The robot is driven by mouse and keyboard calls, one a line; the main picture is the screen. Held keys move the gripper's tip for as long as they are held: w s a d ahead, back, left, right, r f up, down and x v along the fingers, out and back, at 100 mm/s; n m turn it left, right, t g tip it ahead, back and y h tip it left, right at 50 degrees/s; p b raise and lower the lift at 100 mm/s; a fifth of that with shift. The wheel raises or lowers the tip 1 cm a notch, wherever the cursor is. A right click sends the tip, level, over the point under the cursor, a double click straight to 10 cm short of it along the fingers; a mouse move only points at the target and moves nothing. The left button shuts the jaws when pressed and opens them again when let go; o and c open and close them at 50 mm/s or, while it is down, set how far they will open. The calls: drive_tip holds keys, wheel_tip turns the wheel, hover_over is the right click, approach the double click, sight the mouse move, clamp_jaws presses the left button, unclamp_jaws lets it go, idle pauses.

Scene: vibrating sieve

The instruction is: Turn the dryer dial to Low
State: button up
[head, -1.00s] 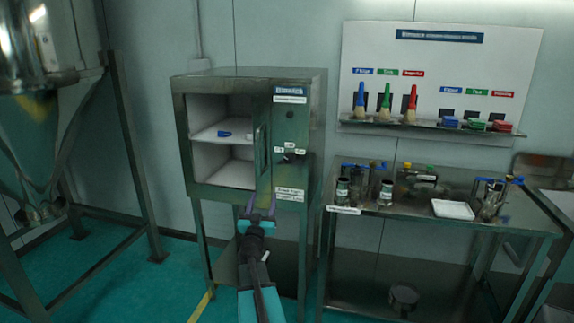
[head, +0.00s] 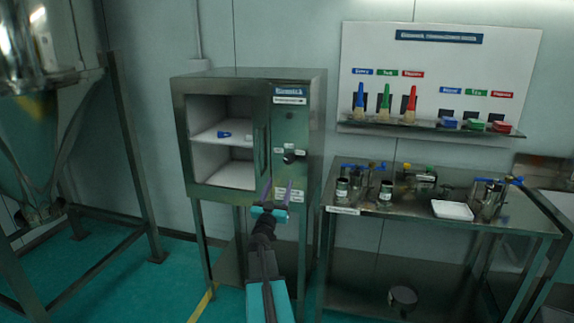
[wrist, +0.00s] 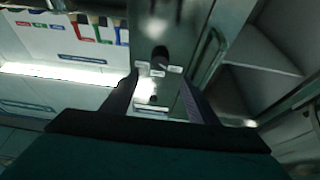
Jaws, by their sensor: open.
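The dryer (head: 222,85) is a steel cabinet with an open-fronted chamber on its left and a control panel on its right. The black dial (head: 290,157) sits on that panel with small white labels around it, too small to read. It also shows in the wrist view (wrist: 159,54), upside down, beyond my fingertips. My gripper (head: 278,188) is open and empty, below the dial and in front of the panel's lower labels. In the wrist view my gripper (wrist: 158,80) has its fingers spread to either side below the dial, apart from it.
The dryer's door handle (head: 260,148) stands just left of the dial. A blue item (head: 224,134) lies on the inner shelf. To the right a steel table (head: 400,222) holds jars and a white tray (head: 452,210). A wall board (head: 440,60) carries brushes.

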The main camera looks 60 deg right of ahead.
sight(287, 161)
drive_tip(key=shift+p+x, duration=1.35)
drive_tip(key=shift+x, duration=4.6)
drive_tip(key=c, duration=0.9)
drive_tip(key=shift+d, duration=0.2)
drive_tip(key=shift+c, duration=0.7)
drive_tip(key=shift+a, duration=0.15)
